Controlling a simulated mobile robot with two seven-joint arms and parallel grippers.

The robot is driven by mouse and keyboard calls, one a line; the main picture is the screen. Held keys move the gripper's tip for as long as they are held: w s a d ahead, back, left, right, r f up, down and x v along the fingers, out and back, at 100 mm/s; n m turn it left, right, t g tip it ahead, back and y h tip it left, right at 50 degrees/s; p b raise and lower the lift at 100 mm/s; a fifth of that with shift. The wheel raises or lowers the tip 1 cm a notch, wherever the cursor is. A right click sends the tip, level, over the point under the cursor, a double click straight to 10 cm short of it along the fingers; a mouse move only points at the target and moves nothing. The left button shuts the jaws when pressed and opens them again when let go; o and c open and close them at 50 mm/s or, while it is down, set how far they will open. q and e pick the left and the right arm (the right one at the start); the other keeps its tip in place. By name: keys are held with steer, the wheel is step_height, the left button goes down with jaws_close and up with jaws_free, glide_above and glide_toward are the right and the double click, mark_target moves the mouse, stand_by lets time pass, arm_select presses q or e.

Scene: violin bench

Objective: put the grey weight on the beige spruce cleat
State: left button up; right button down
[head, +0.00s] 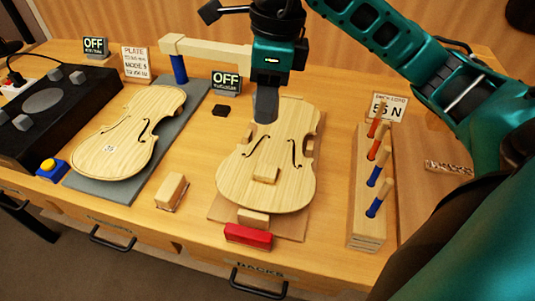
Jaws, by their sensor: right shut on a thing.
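My right gripper (268,84) reaches down over the upper end of the right violin plate (240,180). It is shut on a grey piece (265,106), which looks like the grey weight; the gripper partly hides it. Whether its lower end touches the plate is hard to tell. A small beige block (265,175), which looks like the spruce cleat, lies on the lower middle of this plate, below the two f-holes and apart from the grey piece. My left gripper is not in view.
A beige block (172,190) stands left of the plate, and a red block (248,236) at its front. A wooden rack (365,220) with red and blue clamps stands right. Another violin plate (120,145) lies left on a grey mat. A beige bar (210,50) is behind.

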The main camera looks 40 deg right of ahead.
glide_above(264, 170)
steer(key=f, duration=0.6)
steer(key=f+b, duration=0.1)
steer(key=f, duration=0.2)
steer(key=shift+s+d+f, duration=0.1)
steer(key=shift+d, duration=0.15)
steer(key=shift+f, duration=2.25)
steer(key=shift+f+b, duration=0.2)
steer(key=shift+b, duration=0.15)
steer(key=c, duration=0.6)
jaws_free()
steer(key=shift+r, duration=0.1)
steer(key=shift+r+p, duration=0.3)
steer(key=shift+r, duration=0.15)
steer(key=r, duration=0.7)
steer(key=s+d+r, duration=0.1)
steer(key=r, duration=0.3)
steer(key=shift+r+p, duration=0.15)
steer(key=shift+p, duration=0.15)
